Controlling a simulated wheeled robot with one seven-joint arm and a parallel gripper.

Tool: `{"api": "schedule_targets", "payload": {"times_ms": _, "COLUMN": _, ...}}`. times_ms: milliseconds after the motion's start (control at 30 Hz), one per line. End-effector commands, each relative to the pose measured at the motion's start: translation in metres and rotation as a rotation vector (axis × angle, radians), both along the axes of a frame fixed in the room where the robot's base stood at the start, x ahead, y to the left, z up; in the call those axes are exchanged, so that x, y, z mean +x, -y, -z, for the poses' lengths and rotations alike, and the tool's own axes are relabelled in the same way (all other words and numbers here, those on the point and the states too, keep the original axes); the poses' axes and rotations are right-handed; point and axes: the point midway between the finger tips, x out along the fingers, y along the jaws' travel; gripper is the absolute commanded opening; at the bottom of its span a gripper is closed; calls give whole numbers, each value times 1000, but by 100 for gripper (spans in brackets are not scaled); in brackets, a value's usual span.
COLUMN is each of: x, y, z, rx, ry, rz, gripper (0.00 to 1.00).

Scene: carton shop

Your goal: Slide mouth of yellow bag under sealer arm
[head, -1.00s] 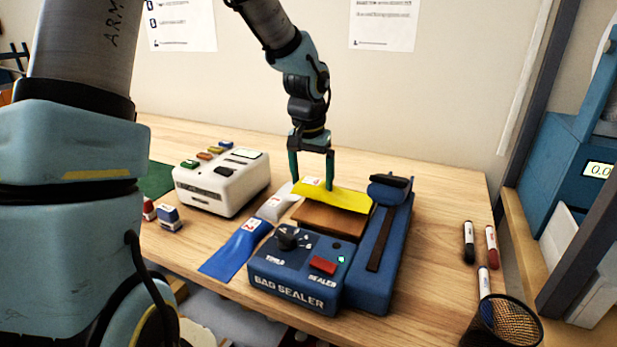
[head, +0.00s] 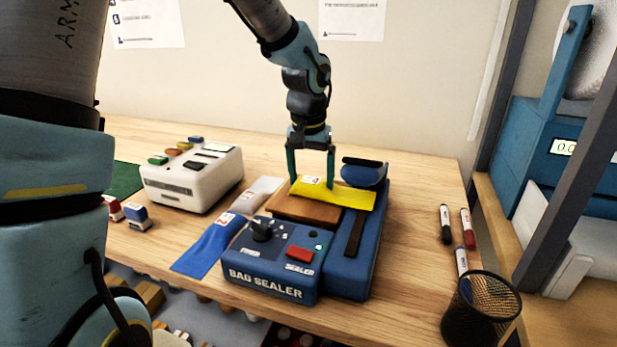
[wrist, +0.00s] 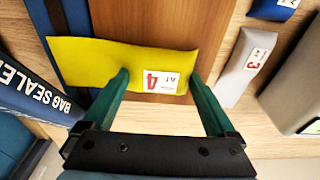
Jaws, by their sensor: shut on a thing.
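The yellow bag (head: 347,196) carries a label marked 4. My gripper (head: 311,181) is shut on it near its labelled end. The bag lies across the brown block (head: 298,208), and its free end reaches over the bed of the blue bag sealer (head: 345,277), across the dark strip (head: 354,236). The sealer arm (head: 364,173) is raised at the back of the bed. In the wrist view the yellow bag (wrist: 95,65) lies across my gripper's fingers (wrist: 160,78), with its free end to the left over the sealer.
Blue (head: 208,247) and grey (head: 260,192) bags lie left of the sealer. A white machine (head: 195,184) stands farther left, stamps (head: 137,218) beside it. Markers (head: 467,228) and a mesh cup (head: 482,312) are at the right edge. The table right of the sealer is clear.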

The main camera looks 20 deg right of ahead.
Motion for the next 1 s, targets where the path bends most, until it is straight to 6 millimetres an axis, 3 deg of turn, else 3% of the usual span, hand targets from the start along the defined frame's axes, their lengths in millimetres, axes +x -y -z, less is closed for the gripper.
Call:
{"api": "schedule_targets", "payload": {"times_ms": 800, "x": 1, "y": 0, "z": 2, "rx": -1, "ry": 1, "rz": 0, "gripper": 33}}
{"api": "schedule_targets", "payload": {"times_ms": 833, "x": 1, "y": 0, "z": 2, "rx": -1, "ry": 1, "rz": 0, "gripper": 95}}
{"api": "schedule_targets", "payload": {"times_ms": 900, "x": 1, "y": 0, "z": 2, "rx": -1, "ry": 1, "rz": 0, "gripper": 100}}
{"api": "schedule_targets", "payload": {"times_ms": 1000, "x": 0, "y": 0, "z": 2, "rx": -1, "ry": 1, "rz": 0, "gripper": 100}}
